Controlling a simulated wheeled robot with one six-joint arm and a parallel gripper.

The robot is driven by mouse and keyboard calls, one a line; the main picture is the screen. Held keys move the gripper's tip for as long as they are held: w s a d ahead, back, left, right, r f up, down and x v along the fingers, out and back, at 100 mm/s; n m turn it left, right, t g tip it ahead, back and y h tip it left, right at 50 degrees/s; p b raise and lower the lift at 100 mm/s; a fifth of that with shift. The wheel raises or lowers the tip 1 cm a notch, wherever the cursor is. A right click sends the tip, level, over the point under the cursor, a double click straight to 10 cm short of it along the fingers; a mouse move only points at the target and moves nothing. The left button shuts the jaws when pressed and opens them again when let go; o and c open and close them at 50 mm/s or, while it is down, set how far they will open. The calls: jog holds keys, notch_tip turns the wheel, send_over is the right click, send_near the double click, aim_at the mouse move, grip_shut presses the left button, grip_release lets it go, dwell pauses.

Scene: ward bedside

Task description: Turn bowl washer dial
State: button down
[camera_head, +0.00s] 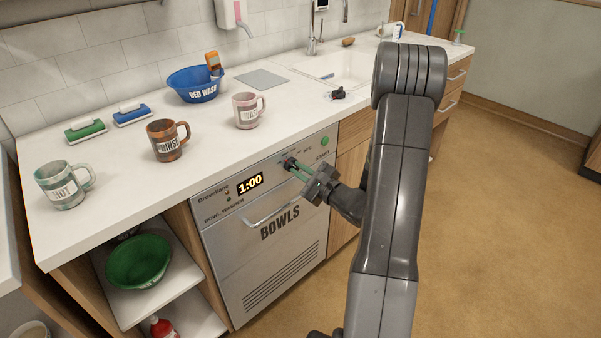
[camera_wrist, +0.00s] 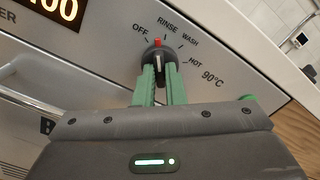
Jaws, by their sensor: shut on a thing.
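The bowl washer (camera_head: 267,235) is a grey front panel marked BOWLS under the counter, with its door shut. Its black dial (camera_wrist: 157,52) has a red mark at the top, between the OFF and RINSE labels; the exact setting is hard to tell. WASH, HOT and 90°C are printed to the right. In the head view the dial (camera_head: 289,162) sits on the upper panel. My gripper (camera_wrist: 158,75) has green fingers shut on the dial, one on each side; in the head view it (camera_head: 298,170) reaches in from the right. The lit display (camera_head: 250,184) reads 1:00.
A green START button (camera_head: 325,141) is right of the dial, and a door handle (camera_head: 283,206) lies below it. Mugs stand above on the counter: NOT (camera_head: 62,186), RINSE (camera_head: 166,141) and a pink one (camera_head: 247,111). A green bowl (camera_head: 139,262) is on the left shelf. Floor at right is clear.

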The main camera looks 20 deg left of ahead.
jog(key=shift+m, duration=1.5)
jog(key=c, duration=1.5)
grip_release()
jog(key=v, duration=1.4)
jog(key=shift+b, duration=0.35)
jog(key=shift+w+a, duration=0.1)
jog(key=shift+a, duration=0.05)
